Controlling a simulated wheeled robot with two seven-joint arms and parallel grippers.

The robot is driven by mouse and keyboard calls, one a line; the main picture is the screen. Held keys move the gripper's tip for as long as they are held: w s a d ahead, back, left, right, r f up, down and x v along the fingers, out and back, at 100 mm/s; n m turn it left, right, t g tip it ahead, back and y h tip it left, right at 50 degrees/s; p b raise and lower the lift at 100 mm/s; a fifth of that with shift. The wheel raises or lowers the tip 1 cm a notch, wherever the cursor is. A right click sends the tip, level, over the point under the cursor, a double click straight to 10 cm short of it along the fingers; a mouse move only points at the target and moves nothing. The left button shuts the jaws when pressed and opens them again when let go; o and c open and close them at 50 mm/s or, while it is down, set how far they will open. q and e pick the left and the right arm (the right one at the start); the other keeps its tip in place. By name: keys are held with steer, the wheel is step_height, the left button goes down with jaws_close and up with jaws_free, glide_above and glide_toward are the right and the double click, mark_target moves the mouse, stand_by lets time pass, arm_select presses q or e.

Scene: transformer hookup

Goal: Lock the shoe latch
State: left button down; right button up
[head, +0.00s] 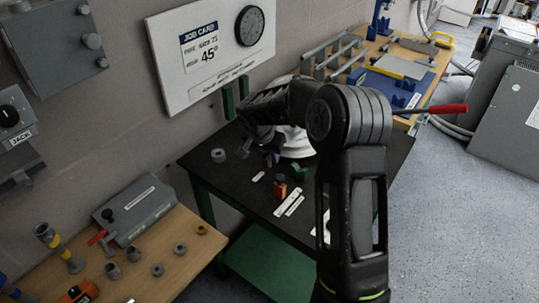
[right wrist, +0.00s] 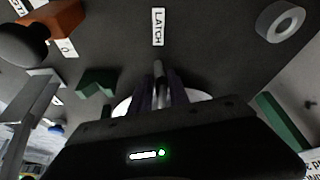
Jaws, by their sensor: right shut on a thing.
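My right gripper (head: 268,152) reaches down over the dark bench top, beside a white round part (head: 297,143). In the right wrist view its dark fingers (right wrist: 160,92) are closed around a slim upright light-grey piece (right wrist: 158,70), which appears to be the shoe latch. My left gripper is not in view.
A grey ring (head: 218,155), an orange block (head: 280,188) and a green block (head: 300,173) stand near the gripper. A red-handled bar (head: 447,108) shows right of my arm. The job card board (head: 212,50) hangs on the wall behind. The bench's left front is mostly clear.

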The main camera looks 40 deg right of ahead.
steer(key=shift+a, duration=0.1)
jaws_close()
steer(key=shift+w+f+n+b, duration=0.1)
steer(key=shift+f+n+b, duration=0.25)
steer(key=shift+b, duration=0.65)
steer(key=shift+r+n+t+b, duration=0.3)
steer(key=shift+n+t+b, duration=0.1)
steer(key=shift+n+b, duration=0.2)
steer(key=shift+r, duration=0.15)
steer(key=o, duration=0.8)
jaws_free()
steer(key=b+v, duration=0.1)
steer(key=v, duration=0.6)
steer(key=shift+r, duration=0.4)
